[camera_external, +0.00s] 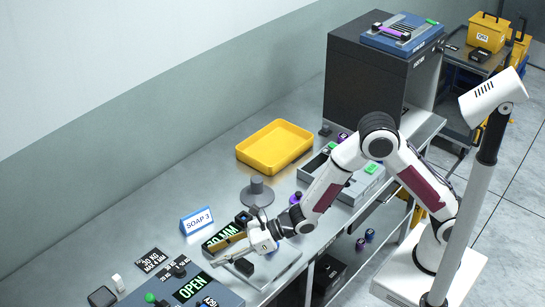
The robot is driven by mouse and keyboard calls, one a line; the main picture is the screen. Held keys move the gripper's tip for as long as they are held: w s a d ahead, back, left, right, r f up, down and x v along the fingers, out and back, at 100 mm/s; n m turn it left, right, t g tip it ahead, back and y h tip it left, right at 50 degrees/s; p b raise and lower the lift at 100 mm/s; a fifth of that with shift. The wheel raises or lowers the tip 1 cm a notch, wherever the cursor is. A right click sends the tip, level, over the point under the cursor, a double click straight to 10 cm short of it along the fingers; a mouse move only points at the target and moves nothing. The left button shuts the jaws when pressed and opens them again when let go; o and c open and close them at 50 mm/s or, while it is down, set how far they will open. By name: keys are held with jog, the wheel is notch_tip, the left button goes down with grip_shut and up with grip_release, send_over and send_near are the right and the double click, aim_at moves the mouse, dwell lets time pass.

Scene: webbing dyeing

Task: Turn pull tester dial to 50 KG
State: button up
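The pull tester is probably the blue-grey device (226,292) at the bottom left of the bench, with a lit display reading OPEN (193,288). Small black parts and a green button (150,297) show on it. A label below the display seems to end in KG, but it is partly cut off by the frame edge. I cannot make out the dial or its setting clearly. My gripper (222,254) is low over the bench, just above and right of the display. A tan strip-like piece (225,243) shows beside its fingers; I cannot tell whether it is held.
A black card reading 30 KG MAX 4 MM (153,262) lies behind the device. A SOAP 3 sign (196,220), a 20 MM display (223,236), a grey round-based stand (257,192) and a yellow tray (274,147) are nearby. A grey tray (283,266) lies beneath my wrist.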

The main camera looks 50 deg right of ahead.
jog(key=m, duration=0.4)
jog(key=shift+w+a+f, duration=0.1)
jog(key=shift+w+a, duration=0.05)
jog(key=shift+a, duration=0.1)
jog(key=m, duration=0.5)
jog(key=shift+w+a+f, duration=0.1)
jog(key=shift+a, duration=0.15)
jog(key=m, duration=0.4)
jog(key=shift+w+a+f+m, duration=0.1)
jog(key=shift+w+a+m, duration=0.1)
jog(key=shift+m, duration=0.2)
jog(key=m, duration=0.4)
jog(key=shift+a+m+t, duration=0.25)
jog(key=shift+m+t, duration=0.05)
jog(key=m, duration=0.4)
jog(key=shift+w+a+f+h, duration=0.1)
jog(key=shift+a+f+h, duration=0.05)
jog(key=shift+a+h, duration=0.15)
jog(key=m, duration=0.4)
jog(key=shift+w+a+f, duration=0.1)
jog(key=shift+a+f, duration=0.05)
jog(key=m, duration=0.4)
jog(key=shift+a+f+m, duration=0.1)
jog(key=shift+a+m, duration=0.1)
jog(key=shift+m, duration=0.2)
jog(key=m, duration=0.5)
jog(key=shift+w+a+f+h, duration=0.1)
jog(key=shift+w+a+h, duration=0.05)
jog(key=shift+a+h, duration=0.15)
